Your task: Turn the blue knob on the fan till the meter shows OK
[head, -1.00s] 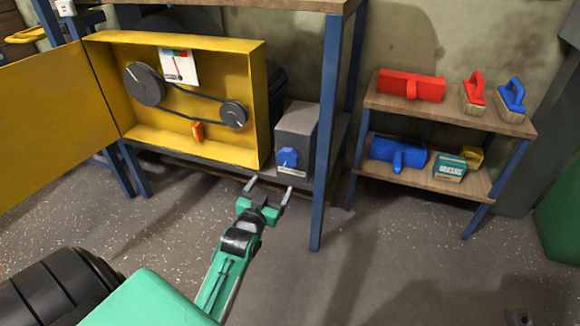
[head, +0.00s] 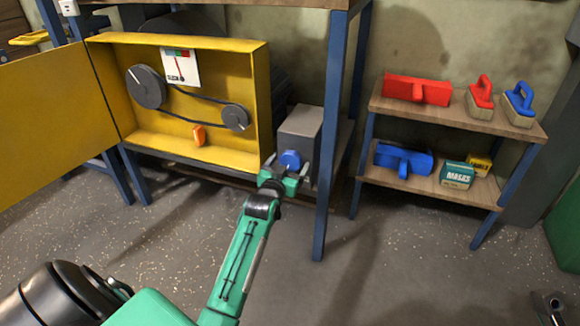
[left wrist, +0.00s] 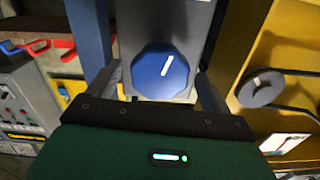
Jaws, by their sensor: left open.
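The blue knob (head: 290,159) is on the front of a grey box on the bench, right of the yellow housing. My left gripper (head: 284,173) is at the knob, its jaws open. In the left wrist view the knob (left wrist: 158,72) sits between the two fingers, with a small gap on each side; its white mark is slanted. The meter (head: 179,67) is a white plate in the housing with a red and green band at its top and a needle standing nearly upright; its lettering is too small to read. A dark part, perhaps my right gripper (head: 550,305), shows at the bottom right.
The yellow housing (head: 262,95) stands open and holds two dark pulleys with a belt and an orange piece (head: 199,134). A blue bench leg (head: 328,150) stands just right of the knob. A shelf (head: 455,118) with brushes and boxes is further right.

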